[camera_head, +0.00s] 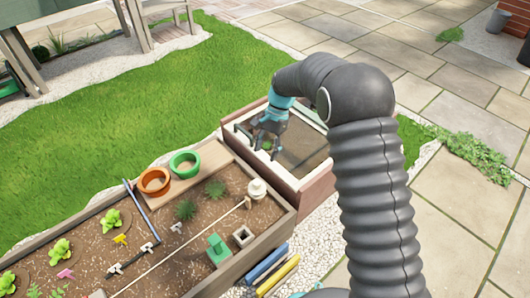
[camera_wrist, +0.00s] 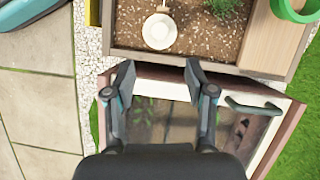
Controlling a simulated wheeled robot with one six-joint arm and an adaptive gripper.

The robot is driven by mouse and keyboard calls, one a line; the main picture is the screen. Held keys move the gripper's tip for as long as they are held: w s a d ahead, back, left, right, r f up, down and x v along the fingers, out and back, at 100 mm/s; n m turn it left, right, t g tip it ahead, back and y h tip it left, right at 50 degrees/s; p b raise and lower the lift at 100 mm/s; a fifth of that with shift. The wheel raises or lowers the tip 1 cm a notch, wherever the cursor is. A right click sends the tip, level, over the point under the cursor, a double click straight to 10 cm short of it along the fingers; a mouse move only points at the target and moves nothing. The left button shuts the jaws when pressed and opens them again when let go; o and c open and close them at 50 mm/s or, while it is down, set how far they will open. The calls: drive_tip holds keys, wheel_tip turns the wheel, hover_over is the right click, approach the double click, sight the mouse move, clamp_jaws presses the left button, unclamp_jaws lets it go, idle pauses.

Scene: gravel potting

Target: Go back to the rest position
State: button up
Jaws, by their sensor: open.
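My gripper (camera_wrist: 158,82) is open and empty in the wrist view, its two dark fingers spread apart over the near edge of a cold frame. In the head view my gripper (camera_head: 268,142) hangs above the left part of that cold frame (camera_head: 310,185), which has a pale rim and a glazed lid. The lid's dark handle (camera_wrist: 252,106) shows to the right of the fingers in the wrist view. I cannot tell whether a finger touches the frame. My grey ribbed arm reaches across the right half of the head view.
A wooden planter (camera_head: 262,240) of soil holds seedlings, a white lidded pot (camera_head: 257,190) and a green block (camera_head: 217,249). An orange pot (camera_head: 154,182) and a green pot (camera_head: 184,164) stand on its board. Coloured bars (camera_head: 270,270) lie beside it. Lawn and paving are open.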

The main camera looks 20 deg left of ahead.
idle(0.4)
drive_tip(key=s+d+f+n+h, duration=0.1)
drive_tip(key=s+d+f+n, duration=0.1)
drive_tip(key=s+d+n, duration=0.15)
drive_tip(key=s+d+r+t, duration=0.3)
drive_tip(key=s+d+r, duration=0.3)
drive_tip(key=d+r, duration=0.3)
drive_tip(key=s+d+r+t+p, duration=0.1)
drive_tip(key=s+d+r+t, duration=0.2)
drive_tip(key=s+d+r, duration=0.4)
drive_tip(key=s+d+r+t+p, duration=0.1)
drive_tip(key=s+d+r+t, duration=0.2)
drive_tip(key=s+d+r, duration=0.4)
drive_tip(key=d+r, duration=0.5)
drive_tip(key=d, duration=0.7)
drive_tip(key=shift+s+d+t, duration=0.15)
drive_tip(key=shift+t, duration=0.25)
